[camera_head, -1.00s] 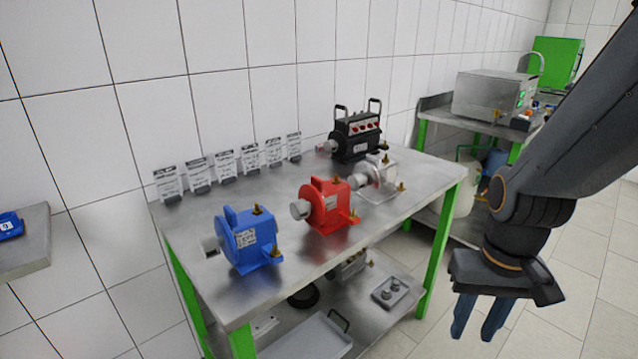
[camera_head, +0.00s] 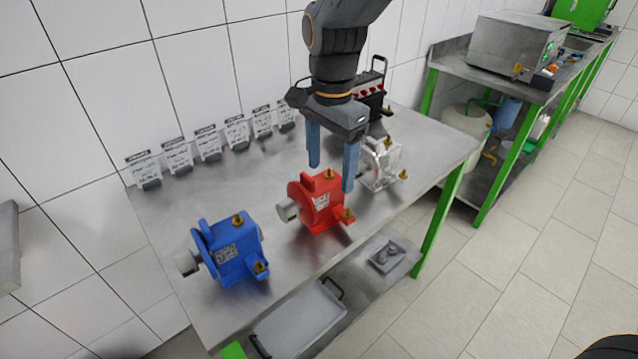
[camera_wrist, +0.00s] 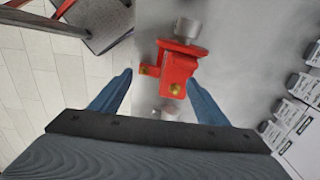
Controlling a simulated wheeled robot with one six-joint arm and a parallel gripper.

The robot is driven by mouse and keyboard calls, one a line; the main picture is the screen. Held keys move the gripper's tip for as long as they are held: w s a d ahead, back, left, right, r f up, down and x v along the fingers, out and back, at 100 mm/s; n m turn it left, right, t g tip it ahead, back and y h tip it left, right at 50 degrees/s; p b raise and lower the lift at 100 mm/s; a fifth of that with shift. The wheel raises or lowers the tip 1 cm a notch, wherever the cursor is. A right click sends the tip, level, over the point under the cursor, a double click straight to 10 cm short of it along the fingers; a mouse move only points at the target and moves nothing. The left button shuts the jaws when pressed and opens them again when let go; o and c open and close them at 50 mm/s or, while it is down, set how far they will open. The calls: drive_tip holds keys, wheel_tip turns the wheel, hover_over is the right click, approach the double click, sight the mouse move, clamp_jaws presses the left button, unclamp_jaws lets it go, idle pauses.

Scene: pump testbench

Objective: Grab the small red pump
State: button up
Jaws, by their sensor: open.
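The small red pump (camera_head: 319,203) stands on the metal table (camera_head: 300,255), between a blue pump and a clear pump. It has a grey cylindrical end and brass fittings. My gripper (camera_head: 332,178) is open and empty, pointing down above and just behind the red pump in the head view. In the wrist view the red pump (camera_wrist: 176,72) lies ahead of the two blue fingers (camera_wrist: 158,92), mostly beyond their tips and a little right of the middle. I see no contact between fingers and pump.
A blue pump (camera_head: 228,250) stands at the left front. A clear pump (camera_head: 382,165) stands close to the right of my gripper, and a black unit (camera_head: 372,95) is at the back. Several label cards (camera_head: 208,143) line the wall side.

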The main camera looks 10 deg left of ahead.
sight(319, 183)
drive_tip(key=shift+w+a+r+m, duration=0.15)
drive_tip(key=shift+a+r, duration=0.15)
drive_tip(key=shift+a, duration=0.3)
drive_tip(key=shift+w+a+r+m, duration=0.15)
drive_tip(key=shift+a+r, duration=0.15)
drive_tip(key=shift+a, duration=0.25)
drive_tip(key=shift+w+d+f+b, duration=0.1)
drive_tip(key=shift+w+f+b, duration=0.15)
drive_tip(key=shift+f, duration=0.15)
drive_tip(key=shift+w+f+b, duration=0.1)
drive_tip(key=shift+f+b, duration=0.1)
drive_tip(key=shift+f, duration=0.2)
drive_tip(key=shift+w+a+f+b, duration=0.15)
drive_tip(key=shift+w+f+b, duration=0.05)
drive_tip(key=shift+f+b, duration=0.4)
drive_tip(key=shift+w+a+f+b, duration=0.1)
drive_tip(key=shift+w+f+b, duration=0.05)
drive_tip(key=shift+f+b, duration=0.4)
drive_tip(key=shift+w+f+b, duration=0.15)
drive_tip(key=shift+f+b, duration=0.5)
drive_tip(key=shift+a+f+p, duration=0.2)
drive_tip(key=shift+f+p, duration=0.85)
drive_tip(key=shift+f, duration=2.75)
drive_tip(key=shift+c, duration=0.2)
clamp_jaws()
